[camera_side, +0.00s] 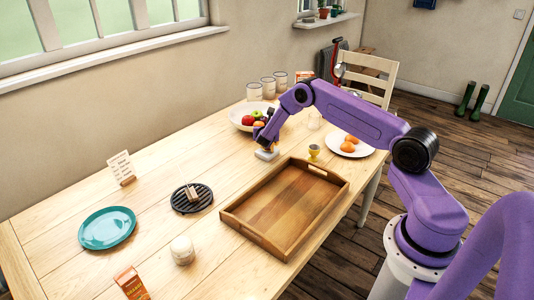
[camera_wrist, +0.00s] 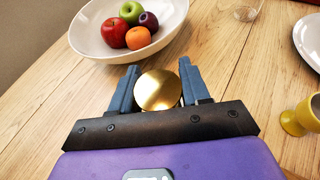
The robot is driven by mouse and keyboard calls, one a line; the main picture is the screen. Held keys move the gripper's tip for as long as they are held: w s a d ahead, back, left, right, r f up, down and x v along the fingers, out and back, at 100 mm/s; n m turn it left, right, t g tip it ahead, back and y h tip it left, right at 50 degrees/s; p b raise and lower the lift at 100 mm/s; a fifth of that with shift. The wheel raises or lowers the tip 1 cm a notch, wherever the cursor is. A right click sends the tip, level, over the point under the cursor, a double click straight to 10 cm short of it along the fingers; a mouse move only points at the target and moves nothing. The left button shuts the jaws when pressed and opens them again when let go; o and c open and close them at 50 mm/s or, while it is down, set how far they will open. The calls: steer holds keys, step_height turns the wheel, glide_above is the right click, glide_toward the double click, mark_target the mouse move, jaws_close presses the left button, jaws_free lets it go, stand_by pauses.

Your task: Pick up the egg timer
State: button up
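A round, shiny gold top (camera_wrist: 158,90) shows between my fingers in the wrist view. It may be the egg timer, but its sides and lower part are hidden. My gripper (camera_wrist: 158,82) has its two blue-grey fingers spread wide, one on each side of the gold top. I cannot tell whether either finger touches it. In the side view my gripper (camera_side: 265,146) is low over the table, beside the fruit bowl (camera_side: 238,120). A small pale shape is under it there, too small to make out.
A yellow egg cup (camera_side: 313,153) and a white plate with oranges (camera_side: 363,151) stand right of the gripper. A wooden tray (camera_side: 336,193) lies in front. A black trivet (camera_side: 178,203), teal plate (camera_side: 107,228) and cream jar (camera_side: 182,252) are at the left.

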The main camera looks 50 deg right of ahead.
jaws_close()
steer(key=shift+r, duration=0.15)
steer(key=shift+w+r, duration=0.1)
steer(key=shift+r, duration=0.5)
step_height(320, 180, up, 2)
steer(key=s+a+r, duration=0.6)
steer(key=s+r, duration=0.3)
steer(key=s, duration=0.3)
steer(key=shift+s+r, duration=0.35)
steer(key=shift+s, duration=0.05)
